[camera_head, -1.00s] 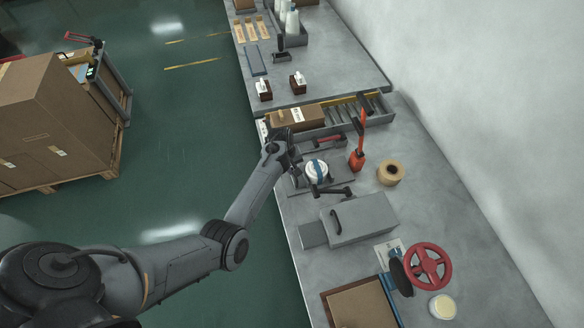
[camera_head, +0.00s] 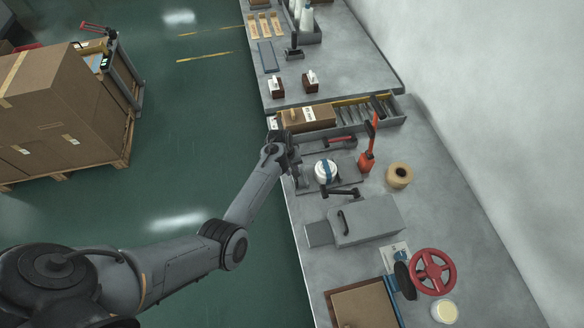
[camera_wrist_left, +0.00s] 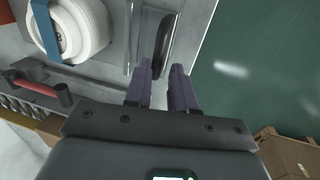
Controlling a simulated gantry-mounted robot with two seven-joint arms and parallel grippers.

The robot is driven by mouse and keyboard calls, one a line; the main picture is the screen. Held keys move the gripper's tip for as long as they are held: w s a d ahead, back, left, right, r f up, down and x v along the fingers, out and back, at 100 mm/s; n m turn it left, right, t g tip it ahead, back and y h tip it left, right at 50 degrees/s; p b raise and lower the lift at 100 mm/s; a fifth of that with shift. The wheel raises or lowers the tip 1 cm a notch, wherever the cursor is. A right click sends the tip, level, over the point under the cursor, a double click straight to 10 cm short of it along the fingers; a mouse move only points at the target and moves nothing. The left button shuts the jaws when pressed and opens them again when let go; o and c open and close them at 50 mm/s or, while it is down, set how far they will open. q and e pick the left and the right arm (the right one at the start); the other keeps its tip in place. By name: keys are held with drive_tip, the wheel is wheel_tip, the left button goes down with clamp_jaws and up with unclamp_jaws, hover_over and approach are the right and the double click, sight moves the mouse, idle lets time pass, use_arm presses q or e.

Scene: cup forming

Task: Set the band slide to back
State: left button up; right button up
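A white round cup-like piece with a blue band (camera_head: 326,171) sits on a grey plate on the bench; it also shows at the upper left of the left wrist view (camera_wrist_left: 75,28). Beside it in the wrist view, a dark elongated handle (camera_wrist_left: 165,45) stands along a slotted metal strip; I take it as the band slide's grip. My left gripper (camera_head: 291,172) is at the bench's left edge, left of the banded piece. In the wrist view its two purplish fingers (camera_wrist_left: 163,82) are apart, with the handle just beyond their gap. I see no contact. My right gripper is not in view.
A red upright lever (camera_head: 368,150), a tape roll (camera_head: 399,175) and a grey box with a handle (camera_head: 368,219) stand near the plate. A red handwheel (camera_head: 432,271) is at lower right. A drawer-like tray (camera_head: 355,128) lies behind. Open floor is left.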

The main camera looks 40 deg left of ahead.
use_arm(q)
drive_tip(key=shift+o, duration=1)
drive_tip(key=shift+r, duration=0.1)
wheel_tip(320, 180, up, 10)
drive_tip(key=s+a+p, duration=0.1)
drive_tip(key=shift+s+r, duration=0.2)
drive_tip(key=shift+s, duration=0.15)
drive_tip(key=shift+a, duration=0.1)
